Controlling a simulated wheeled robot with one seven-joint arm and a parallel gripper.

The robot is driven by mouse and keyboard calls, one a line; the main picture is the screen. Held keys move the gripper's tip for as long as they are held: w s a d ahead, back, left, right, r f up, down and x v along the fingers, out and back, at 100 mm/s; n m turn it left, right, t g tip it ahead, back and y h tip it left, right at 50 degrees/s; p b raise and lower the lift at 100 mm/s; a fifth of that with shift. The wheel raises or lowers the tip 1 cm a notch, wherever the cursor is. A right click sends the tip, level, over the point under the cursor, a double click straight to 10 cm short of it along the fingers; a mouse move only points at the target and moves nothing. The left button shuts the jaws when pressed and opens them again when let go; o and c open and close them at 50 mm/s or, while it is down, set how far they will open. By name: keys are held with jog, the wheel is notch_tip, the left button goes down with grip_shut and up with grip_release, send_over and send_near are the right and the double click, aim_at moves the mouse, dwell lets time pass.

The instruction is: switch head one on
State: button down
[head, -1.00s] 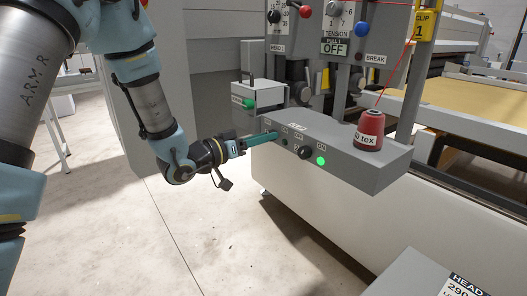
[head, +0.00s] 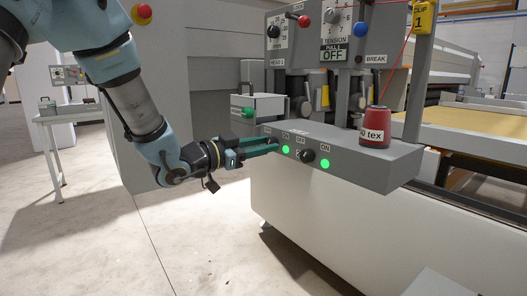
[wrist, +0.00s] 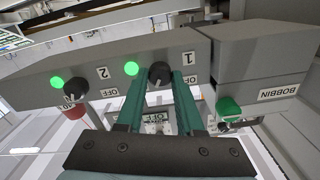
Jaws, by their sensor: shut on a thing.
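The control box (head: 345,150) carries two dark rotary knobs with OFF and ON labels. The head one knob (wrist: 159,74), beside the "1" mark, sits between the fingertips of my gripper (wrist: 162,80) in the wrist view. My gripper is shut on it, with the teal fingers on either side. In the head view my gripper (head: 275,145) reaches the left part of the box front and hides this knob. The head one lamp (head: 286,150) is lit green and also shows in the wrist view (wrist: 131,68). The knob's exact pointer direction is hard to tell.
The head two knob (head: 307,155) is close by, with its own lit green lamp (head: 325,164). A red thread cone (head: 375,127) stands on the box. A bobbin box (head: 257,106) with a green handle adjoins at left. Open floor lies left of the machine.

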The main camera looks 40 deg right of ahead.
dwell(0.4)
jog(key=c, duration=0.5)
grip_release()
jog(key=shift+c, duration=0.2)
jog(key=a+b, duration=0.2)
jog(key=a, duration=0.8)
jog(key=shift+w+a, duration=0.3)
jog(key=shift+a, duration=0.1)
